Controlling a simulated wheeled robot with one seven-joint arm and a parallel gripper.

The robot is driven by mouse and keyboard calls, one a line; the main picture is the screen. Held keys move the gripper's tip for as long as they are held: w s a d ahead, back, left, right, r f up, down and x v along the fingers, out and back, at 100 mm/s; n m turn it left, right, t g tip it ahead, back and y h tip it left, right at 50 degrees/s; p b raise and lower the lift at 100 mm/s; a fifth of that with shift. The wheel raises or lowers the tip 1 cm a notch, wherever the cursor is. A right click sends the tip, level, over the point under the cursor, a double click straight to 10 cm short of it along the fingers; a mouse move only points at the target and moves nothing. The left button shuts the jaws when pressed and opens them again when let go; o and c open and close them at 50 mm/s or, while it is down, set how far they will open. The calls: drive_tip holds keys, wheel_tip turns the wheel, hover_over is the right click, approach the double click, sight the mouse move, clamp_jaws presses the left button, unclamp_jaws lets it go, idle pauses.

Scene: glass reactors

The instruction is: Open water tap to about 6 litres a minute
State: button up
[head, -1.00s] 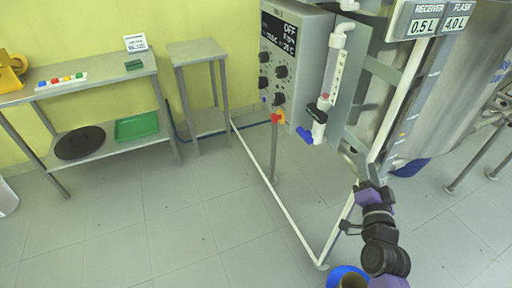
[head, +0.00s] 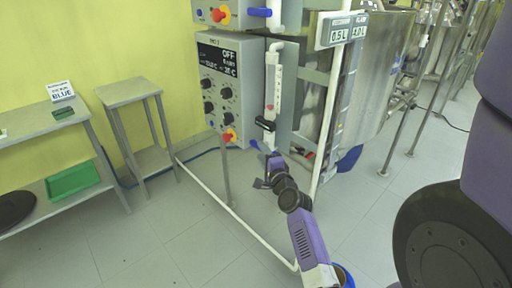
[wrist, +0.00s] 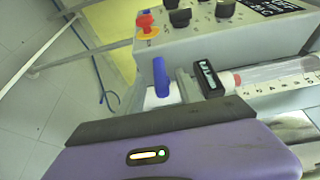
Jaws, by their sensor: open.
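A blue lever tap (head: 256,146) sits at the foot of a clear flow tube (head: 273,92) beside the grey control box (head: 232,75). In the wrist view the blue lever (wrist: 161,78) stands up along the picture, close beyond my gripper. A small black display (wrist: 209,78) sits between the lever and the flow tube (wrist: 285,77); its digits are not readable. My gripper (head: 267,174) is open and empty, just below the lever and apart from it. In the wrist view its purple body and dark edge (wrist: 160,125) fill the bottom; the fingertips are not clear.
The box screen reads OFF. A red-and-yellow knob (head: 230,135) is on its lower edge. Another blue lever (head: 260,12) belongs to a unit above. A white frame rail (head: 235,215) runs near the floor. A small table (head: 128,92) stands left, with open floor between.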

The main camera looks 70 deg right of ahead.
drive_tip(key=shift+x, duration=2.2)
drive_tip(key=shift+s+d, duration=0.1)
clamp_jaws()
